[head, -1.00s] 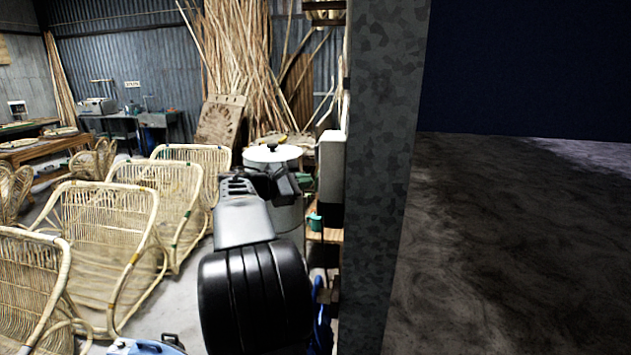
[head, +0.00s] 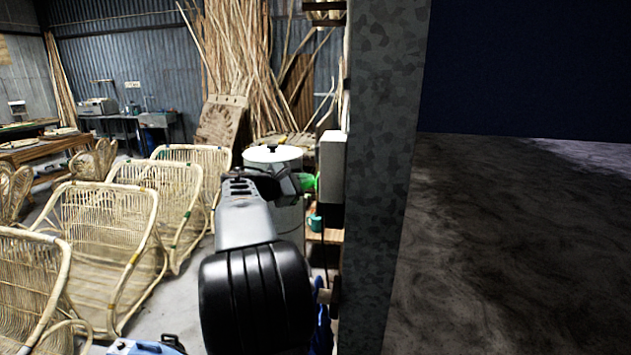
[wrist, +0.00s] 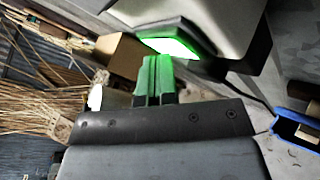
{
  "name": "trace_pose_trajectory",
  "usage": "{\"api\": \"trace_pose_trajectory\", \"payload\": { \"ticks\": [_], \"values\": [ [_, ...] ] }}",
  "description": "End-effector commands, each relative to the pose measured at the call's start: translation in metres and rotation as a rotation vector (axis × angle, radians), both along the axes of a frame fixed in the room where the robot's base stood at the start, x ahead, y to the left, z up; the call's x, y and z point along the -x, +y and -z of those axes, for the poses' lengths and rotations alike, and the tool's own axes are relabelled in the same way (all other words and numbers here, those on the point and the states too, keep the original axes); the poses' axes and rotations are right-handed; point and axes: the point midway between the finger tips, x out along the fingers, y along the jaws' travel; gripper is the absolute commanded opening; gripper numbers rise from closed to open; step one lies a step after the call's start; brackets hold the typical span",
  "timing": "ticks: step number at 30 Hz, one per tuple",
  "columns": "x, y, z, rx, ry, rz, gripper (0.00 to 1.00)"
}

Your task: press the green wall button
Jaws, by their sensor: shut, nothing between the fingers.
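The green button glows brightly on the pale wall box (head: 332,165). In the wrist view the lit button (wrist: 175,47) sits on the box's underside as pictured, in a dark surround. In the head view the green glow (head: 309,182) shows at the box's left face. My gripper (wrist: 158,60) is shut and empty, its fingers tinted green. Its fingertips reach the button's near edge in the wrist view; I cannot tell whether they touch or press it. In the head view my gripper (head: 298,183) points right at the box, and my wrist partly hides the fingers.
A galvanized post (head: 382,180) stands close on the right, beside the box. A white drum (head: 275,156) is behind my gripper. Rattan chairs (head: 100,240) fill the left. A blue object (wrist: 297,125) lies at the right of the wrist view.

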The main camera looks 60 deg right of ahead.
Motion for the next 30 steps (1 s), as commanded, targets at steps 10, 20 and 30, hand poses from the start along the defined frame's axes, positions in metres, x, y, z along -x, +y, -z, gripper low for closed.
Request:
{"api": "trace_pose_trajectory", "payload": {
  "ticks": [10,20,30],
  "values": [
    [-0.005,0.002,0.0,0.001,-0.001,-0.001,0.0],
    [-0.029,0.009,-0.002,0.0,0.0,-0.005,0.0],
    [-0.057,0.018,-0.002,0.0,-0.001,-0.003,0.0]
  ]
}}
